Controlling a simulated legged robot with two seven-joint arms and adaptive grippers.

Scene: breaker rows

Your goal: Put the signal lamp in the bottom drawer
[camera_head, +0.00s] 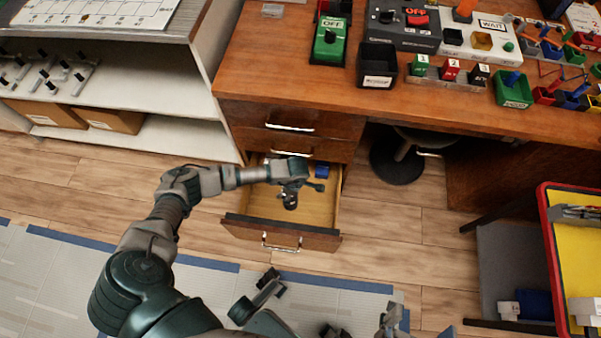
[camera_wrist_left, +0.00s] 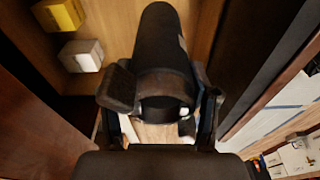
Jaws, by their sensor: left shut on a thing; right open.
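The bottom drawer (camera_head: 265,211) is pulled out under the desk, its wooden floor showing. My left gripper (camera_head: 289,194) is over the open drawer, shut on a dark thing. In the left wrist view a black cylinder (camera_wrist_left: 160,45) with a ring-like end lies between the fingers; it appears to be the signal lamp, but its lit part is not clear. I cannot tell whether it touches the drawer floor. My right gripper (camera_head: 270,284) is low in the head view, open and empty, away from the drawer.
Two closed drawers (camera_head: 290,117) are above. A shelf unit (camera_head: 165,95) stands at left. The desk top (camera_head: 270,60) holds several boxes and bins. A stool (camera_head: 397,160) is right of the drawers.

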